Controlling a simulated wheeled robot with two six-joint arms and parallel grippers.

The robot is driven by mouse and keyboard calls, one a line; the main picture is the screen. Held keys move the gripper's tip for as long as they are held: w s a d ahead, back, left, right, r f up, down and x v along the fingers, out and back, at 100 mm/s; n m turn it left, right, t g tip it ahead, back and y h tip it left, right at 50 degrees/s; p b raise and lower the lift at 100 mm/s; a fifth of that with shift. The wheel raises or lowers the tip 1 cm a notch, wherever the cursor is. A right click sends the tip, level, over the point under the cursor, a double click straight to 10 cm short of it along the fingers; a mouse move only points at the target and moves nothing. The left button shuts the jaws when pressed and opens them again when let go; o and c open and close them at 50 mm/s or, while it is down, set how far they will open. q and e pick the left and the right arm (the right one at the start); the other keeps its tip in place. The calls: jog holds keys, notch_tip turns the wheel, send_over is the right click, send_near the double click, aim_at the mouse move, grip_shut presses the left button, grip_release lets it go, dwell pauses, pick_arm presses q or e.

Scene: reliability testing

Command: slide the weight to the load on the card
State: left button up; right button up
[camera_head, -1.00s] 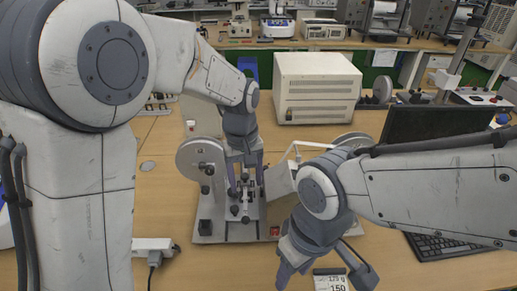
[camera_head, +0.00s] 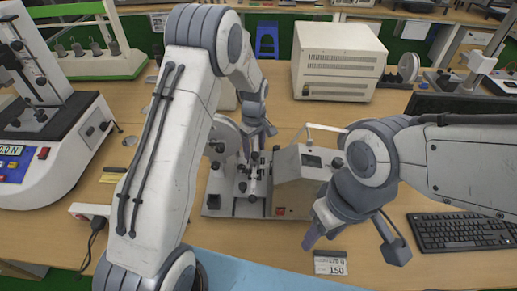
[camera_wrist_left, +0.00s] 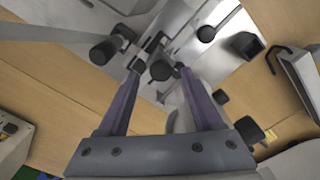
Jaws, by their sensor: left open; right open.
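The card (camera_head: 330,263) lies on the table at the lower middle of the head view; it seems to read "175 g" and "150". The tester (camera_head: 237,206) stands behind it, with a grey base, a wheel and small dark knobs. My left gripper (camera_head: 258,150) is open over the tester's mechanism, pointing down. In the left wrist view its fingertips (camera_wrist_left: 158,68) are apart, with a dark round part (camera_wrist_left: 161,70) between or just beyond them; contact is unclear. I cannot tell which dark part is the weight. My right gripper (camera_head: 352,243) is open and empty beside the card.
A white box-shaped instrument (camera_head: 337,60) stands behind the tester. A keyboard (camera_head: 462,232) lies at right, below a dark monitor (camera_head: 460,105). A white test stand (camera_head: 55,150) is at left. A power strip (camera_head: 90,211) with a cable lies left of my left arm.

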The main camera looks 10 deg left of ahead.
pick_arm(q)
jog(key=shift+f, duration=0.6)
jog(key=c, duration=1)
grip_shut()
jog(key=shift+d+r, duration=0.1)
jog(key=shift+d, duration=0.1)
